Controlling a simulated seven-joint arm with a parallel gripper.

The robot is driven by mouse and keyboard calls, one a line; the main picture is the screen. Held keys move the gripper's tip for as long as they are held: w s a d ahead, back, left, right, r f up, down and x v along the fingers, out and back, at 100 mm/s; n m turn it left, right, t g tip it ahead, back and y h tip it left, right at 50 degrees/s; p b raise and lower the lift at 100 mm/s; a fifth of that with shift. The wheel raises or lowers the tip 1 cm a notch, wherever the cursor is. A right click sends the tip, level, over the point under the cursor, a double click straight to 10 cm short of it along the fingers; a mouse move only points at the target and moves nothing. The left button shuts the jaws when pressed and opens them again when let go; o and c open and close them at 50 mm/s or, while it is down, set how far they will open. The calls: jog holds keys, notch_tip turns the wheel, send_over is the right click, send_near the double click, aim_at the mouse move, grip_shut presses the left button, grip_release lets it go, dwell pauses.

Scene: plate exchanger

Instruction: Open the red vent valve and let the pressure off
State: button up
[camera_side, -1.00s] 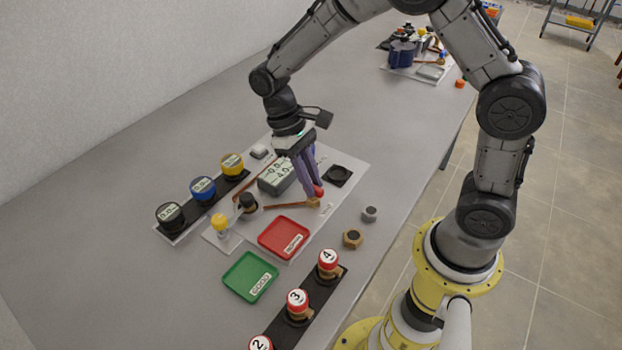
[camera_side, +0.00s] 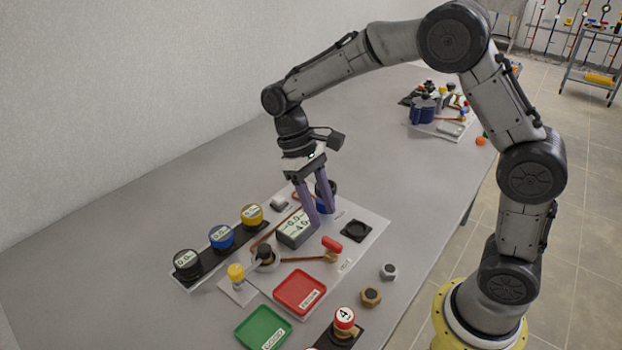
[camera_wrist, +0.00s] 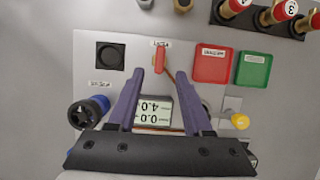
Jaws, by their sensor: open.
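The red vent valve handle (camera_side: 332,243) sits on a brass body at the end of a copper pipe on the light board. In the wrist view, the red handle (camera_wrist: 160,60) points up the picture, just beyond and between my fingertips. My gripper (camera_side: 322,219) is open and empty, with its purple fingers apart above the board; they also show in the wrist view (camera_wrist: 160,73). The display box (camera_side: 294,234) appears to read 0.0 above 4.0; it lies between the fingers in the wrist view (camera_wrist: 153,111), upside down.
A red tray (camera_side: 300,291) and a green tray (camera_side: 263,328) lie at the front. Three round gauges, including a blue one (camera_side: 221,237), stand at the left. A black square pad (camera_side: 356,231) and two loose nuts (camera_side: 371,297) lie at the right.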

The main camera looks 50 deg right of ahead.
jog(key=v, duration=0.7)
jog(key=shift+w+r, duration=0.1)
jog(key=s+d+r+t, duration=0.3)
jog(key=s+r+t, duration=0.2)
jog(key=s+r, duration=0.6)
jog(key=s+d+f+t, duration=0.1)
jog(key=s+f+t, duration=0.4)
jog(key=s+f, duration=0.3)
jog(key=shift+s+d, duration=0.3)
jog(key=shift+s, duration=0.2)
